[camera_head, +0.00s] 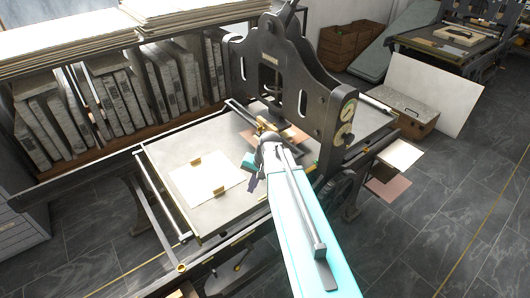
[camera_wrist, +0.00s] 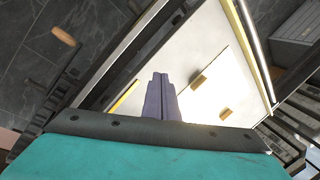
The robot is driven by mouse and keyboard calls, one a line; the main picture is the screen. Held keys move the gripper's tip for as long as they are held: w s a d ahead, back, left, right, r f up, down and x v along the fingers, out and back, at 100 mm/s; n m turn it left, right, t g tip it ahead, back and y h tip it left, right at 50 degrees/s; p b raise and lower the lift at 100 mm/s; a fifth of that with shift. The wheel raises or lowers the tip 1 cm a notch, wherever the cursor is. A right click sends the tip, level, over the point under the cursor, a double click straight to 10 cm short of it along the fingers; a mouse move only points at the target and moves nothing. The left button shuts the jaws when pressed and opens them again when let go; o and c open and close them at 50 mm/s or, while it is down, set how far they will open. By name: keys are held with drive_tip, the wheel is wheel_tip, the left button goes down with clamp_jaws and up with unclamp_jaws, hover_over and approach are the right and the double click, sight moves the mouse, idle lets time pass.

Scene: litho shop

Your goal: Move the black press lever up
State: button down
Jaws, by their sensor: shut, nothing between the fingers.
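The press (camera_head: 300,85) is a dark metal frame standing over a flat bed. A black lever (camera_head: 284,14) sticks up at a tilt from the top of the frame, near the upper edge of the head view. I cannot make out the lever in the wrist view. My gripper (camera_head: 253,184) is over the press bed, below and in front of the frame, well apart from that lever. In the wrist view my gripper (camera_wrist: 160,76) has its two dark fingers together, with nothing between them.
The bed (camera_head: 215,140) carries a white sheet (camera_head: 207,182) with brass clips. A rack of grey slabs (camera_head: 120,95) stands behind on the left. Two gauges (camera_head: 346,112) sit on the frame's right side. A wooden box (camera_head: 412,122) stands right; tiled floor (camera_head: 455,185) is open there.

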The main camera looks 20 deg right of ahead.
drive_tip(key=s+a+f+n+g+h+b, duration=0.1)
drive_tip(key=s+f+b, duration=0.3)
drive_tip(key=s+f, duration=0.8)
drive_tip(key=s+a+f+n+g+b, duration=0.4)
drive_tip(key=s+f, duration=0.8)
drive_tip(key=f, duration=0.3)
drive_tip(key=s+a+f+n+g+h+b, duration=0.1)
drive_tip(key=s+a+f+n+g+b, duration=0.1)
drive_tip(key=s+f, duration=1.1)
drive_tip(key=a+b, duration=0.1)
drive_tip(key=b, duration=0.1)
drive_tip(key=shift+f+n+g+h+b, duration=0.2)
drive_tip(key=shift+n+g+h+b, duration=0.1)
drive_tip(key=shift+g, duration=0.1)
drive_tip(key=shift+s, duration=0.2)
